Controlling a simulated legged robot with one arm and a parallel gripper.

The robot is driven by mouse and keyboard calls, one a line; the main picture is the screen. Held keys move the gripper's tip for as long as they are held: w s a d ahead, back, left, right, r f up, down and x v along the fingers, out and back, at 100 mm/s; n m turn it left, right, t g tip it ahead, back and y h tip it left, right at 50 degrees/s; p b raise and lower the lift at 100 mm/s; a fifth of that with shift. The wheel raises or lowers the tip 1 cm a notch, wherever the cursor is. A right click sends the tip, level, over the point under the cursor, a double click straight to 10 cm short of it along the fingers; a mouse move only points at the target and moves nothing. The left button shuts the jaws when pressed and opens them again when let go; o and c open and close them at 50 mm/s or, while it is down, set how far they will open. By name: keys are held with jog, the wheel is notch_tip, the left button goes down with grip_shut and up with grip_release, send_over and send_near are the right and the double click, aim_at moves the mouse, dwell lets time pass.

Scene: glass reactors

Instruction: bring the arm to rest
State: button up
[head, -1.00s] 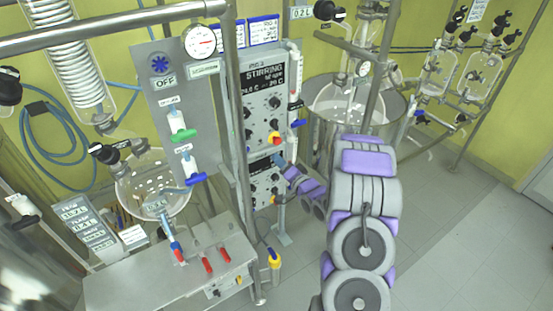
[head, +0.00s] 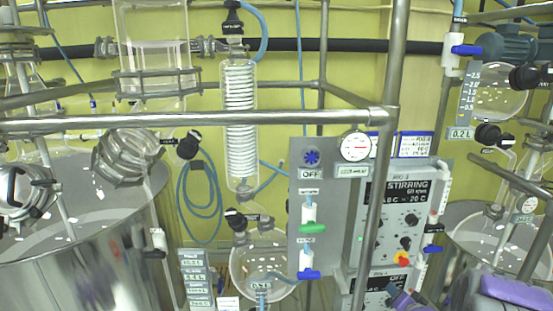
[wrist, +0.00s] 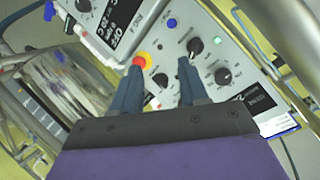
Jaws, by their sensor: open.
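My gripper (wrist: 158,85) shows in the wrist view with its two dark blue fingers apart and nothing between them. It faces a white control panel (wrist: 222,55) with black knobs and a red and yellow button (wrist: 144,61). Whether the fingertips touch the panel cannot be told. In the head view a purple and grey part of my arm (head: 510,292) shows at the lower right; the gripper itself cannot be made out there. The stirring control box (head: 400,190) stands left of that arm part.
A metal frame bar (head: 190,119) crosses the head view. A large steel vessel (head: 90,285) stands at the left, another (head: 500,250) at the right. A round glass flask (head: 262,262) and a coil condenser (head: 241,120) are in the middle. Glassware is close on several sides.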

jog(key=s+a+n+g+b, duration=0.3)
jog(key=s+a+g, duration=0.2)
jog(key=s, duration=0.9)
jog(key=s+a+n+g+b, duration=0.3)
jog(key=s+a, duration=0.7)
jog(key=s, duration=0.5)
jog(key=s+a+n+g+b, duration=0.2)
jog(key=s+a+g+b, duration=0.3)
jog(key=s, duration=0.9)
jog(key=a+g, duration=0.2)
jog(key=a, duration=0.1)
jog(key=shift+s+a+r+n+y, duration=0.2)
jog(key=shift+s+r+n+y, duration=0.1)
jog(key=shift+n+y, duration=0.1)
